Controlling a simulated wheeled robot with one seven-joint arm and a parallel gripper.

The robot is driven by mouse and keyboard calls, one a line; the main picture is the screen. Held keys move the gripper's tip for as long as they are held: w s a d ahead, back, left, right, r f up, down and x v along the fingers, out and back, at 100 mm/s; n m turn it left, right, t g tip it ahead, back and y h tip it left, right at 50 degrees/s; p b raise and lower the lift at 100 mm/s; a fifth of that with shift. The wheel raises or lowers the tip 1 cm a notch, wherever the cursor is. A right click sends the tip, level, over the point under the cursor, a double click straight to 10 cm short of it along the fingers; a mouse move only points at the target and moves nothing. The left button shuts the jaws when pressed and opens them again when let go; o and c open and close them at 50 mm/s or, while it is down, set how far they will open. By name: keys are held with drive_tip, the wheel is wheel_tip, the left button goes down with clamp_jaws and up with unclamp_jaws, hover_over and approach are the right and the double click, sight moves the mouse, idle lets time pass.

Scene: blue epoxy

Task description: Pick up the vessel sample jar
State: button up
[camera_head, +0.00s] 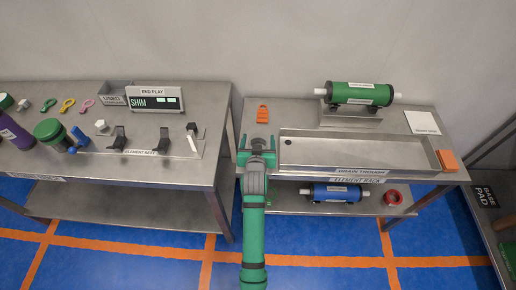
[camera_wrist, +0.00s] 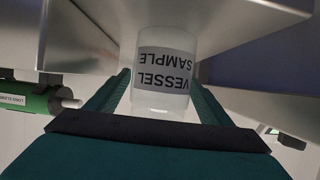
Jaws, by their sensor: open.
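The vessel sample jar (camera_wrist: 166,103) is a pale, translucent jar with a "VESSEL SAMPLE" label, which reads upside down in the wrist view. My gripper (camera_wrist: 161,82) is open, with one finger on each side of the jar. Whether either finger touches it I cannot tell. In the head view my gripper (camera_head: 257,146) is at the left end of the right-hand steel bench (camera_head: 300,111), and I cannot make out the jar there.
A steel trough (camera_head: 350,153) and an orange part (camera_head: 263,114) are close by on this bench. A green cylinder (camera_head: 360,93) rests behind the trough. The left bench (camera_head: 205,110) carries black hooks, a green-lidded jar (camera_head: 47,131) and a shim display (camera_head: 154,98).

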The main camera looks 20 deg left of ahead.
drive_tip(key=shift+w+a+f, duration=0.15)
drive_tip(key=shift+w+f, duration=0.1)
drive_tip(key=shift+w, duration=0.35)
drive_tip(key=c, duration=1.1)
drive_tip(key=shift+c, duration=0.2)
drive_tip(key=shift+r, duration=0.15)
